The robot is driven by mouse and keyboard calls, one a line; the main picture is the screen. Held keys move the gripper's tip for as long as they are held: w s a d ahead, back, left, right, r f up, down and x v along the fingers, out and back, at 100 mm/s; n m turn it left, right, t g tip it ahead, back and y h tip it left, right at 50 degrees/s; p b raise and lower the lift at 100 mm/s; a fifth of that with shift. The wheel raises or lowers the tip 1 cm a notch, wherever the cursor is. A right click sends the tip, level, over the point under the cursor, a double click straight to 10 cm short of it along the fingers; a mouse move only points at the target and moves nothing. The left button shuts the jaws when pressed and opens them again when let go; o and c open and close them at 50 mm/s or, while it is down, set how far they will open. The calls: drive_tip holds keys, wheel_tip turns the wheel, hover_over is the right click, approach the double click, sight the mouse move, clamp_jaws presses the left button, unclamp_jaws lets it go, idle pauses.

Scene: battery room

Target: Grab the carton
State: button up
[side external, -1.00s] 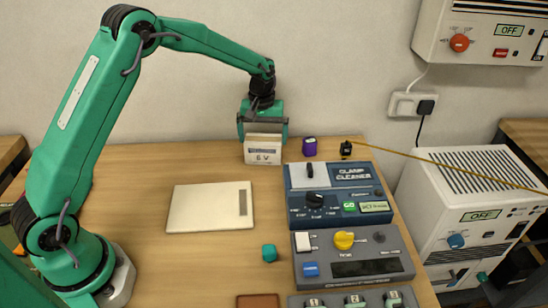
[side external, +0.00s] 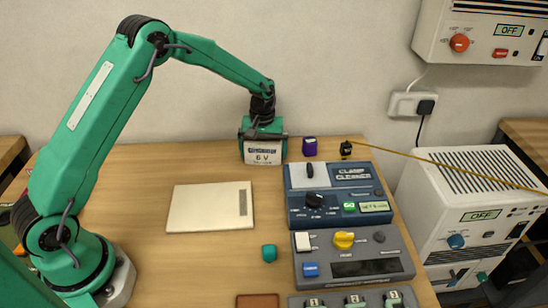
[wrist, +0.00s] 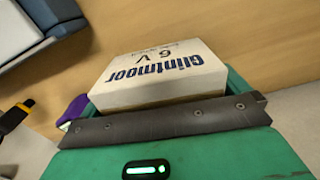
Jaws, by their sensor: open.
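The carton (side external: 263,153) is a small white box with dark blue lettering and "6 V" on its front. It stands at the back of the wooden table, near the wall. My gripper (side external: 263,136) is open, pointing down over the carton, and covers its top in the side view. The far jaw and any contact with the carton are hidden.
A purple object (side external: 309,147) and a small black item (side external: 346,149) stand just right of the carton. The blue clamp cleaner (side external: 335,172) and a grey device (side external: 385,268) line the right side.

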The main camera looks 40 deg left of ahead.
drive_tip(key=shift+c, duration=0.4)
drive_tip(key=c, duration=1.1)
drive_tip(key=shift+o, duration=0.2)
drive_tip(key=shift+r, duration=0.1)
drive_tip(key=shift+w, duration=0.1)
drive_tip(key=shift+r, duration=0.85)
wheel_tip(320, 180, up, 2)
drive_tip(key=shift+r, duration=0.15)
drive_tip(key=s+d+r, duration=0.5)
drive_tip(key=d+r, duration=0.2)
drive_tip(key=d, duration=0.3)
drive_tip(key=shift+s, duration=0.4)
drive_tip(key=shift+d, duration=0.1)
